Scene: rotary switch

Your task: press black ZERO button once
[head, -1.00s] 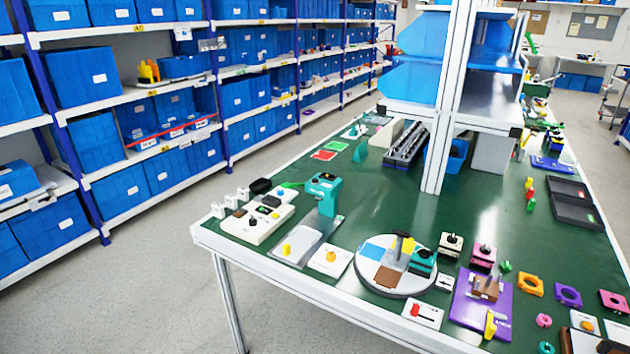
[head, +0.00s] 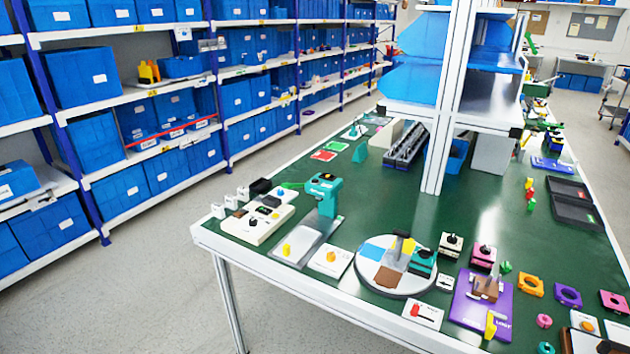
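A white control panel (head: 243,229) lies on the left part of the green table. It carries a black knob (head: 252,222), a small dark display and several small controls. A dark button-like part (head: 271,201) shows near its far end. The labels are too small to read, so I cannot tell which part is the black ZERO button. Neither of my grippers is in the head view.
The table (head: 400,190) holds a teal device (head: 325,185), a white round plate (head: 362,268), a purple board (head: 480,318) and several small coloured parts. A white post (head: 445,130) carries shelves above it. Grey floor (head: 150,290) is clear at left.

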